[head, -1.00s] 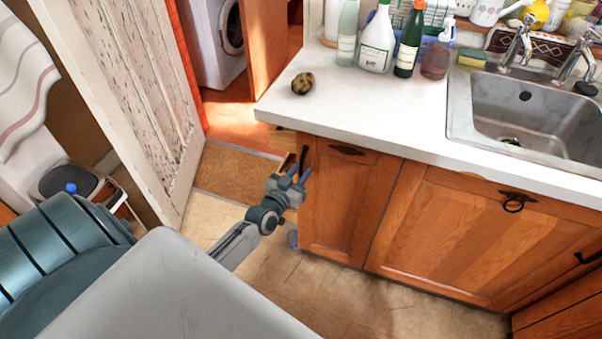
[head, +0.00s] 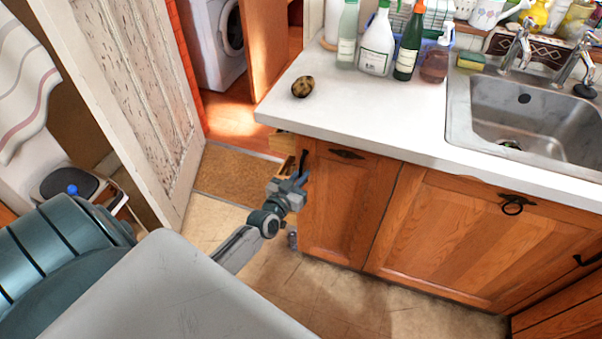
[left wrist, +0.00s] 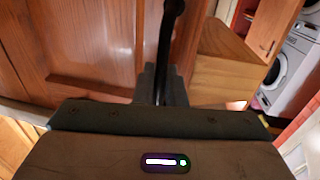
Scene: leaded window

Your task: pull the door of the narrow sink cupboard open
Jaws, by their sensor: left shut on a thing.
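The narrow sink cupboard door (head: 342,205) is an upright orange-brown wood panel at the left end of the counter, and it looks closed. A dark bar handle (head: 304,160) stands upright near its left edge. My left gripper (head: 299,181) is at the handle's lower part. In the left wrist view the black handle (left wrist: 169,35) runs down between the fingers of my left gripper (left wrist: 161,85), which is shut on it. The door panel (left wrist: 85,40) fills the left of that view. The handle's lower end is hidden by the gripper. My right gripper is not in view.
A wider cupboard door (head: 455,235) with a ring pull adjoins on the right. The white counter (head: 350,105) overhangs the doors. A peeling white door (head: 135,85) stands open at left, beside a brown mat (head: 235,178).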

